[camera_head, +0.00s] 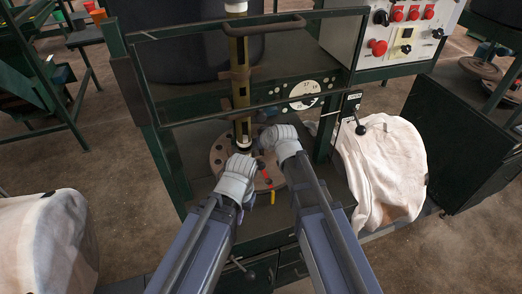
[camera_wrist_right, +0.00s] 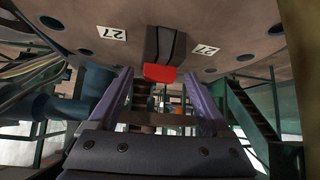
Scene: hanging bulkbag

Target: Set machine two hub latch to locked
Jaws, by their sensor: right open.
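The round hub plate (camera_head: 219,152) lies flat at the foot of a brass column (camera_head: 240,90) inside the green machine frame. In the right wrist view the brown plate (camera_wrist_right: 225,35) carries a dark block latch (camera_wrist_right: 165,45) with a red tab (camera_wrist_right: 160,73), between two labels marked 27. My right gripper (camera_wrist_right: 159,76) is open, its purple fingers on either side of the red tab; contact is not clear. In the head view my left gripper (camera_head: 241,168) is at the plate's left front, its fingers hard to make out. The latch's locked or unlocked setting cannot be read.
A control panel (camera_head: 408,25) with red buttons stands at the upper right. A black-knobbed lever (camera_head: 360,128) sits on the frame's right post. A draped pale bag (camera_head: 385,175) hangs right, and another pale bag (camera_head: 45,240) is at lower left. A crossbar (camera_head: 220,27) spans above.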

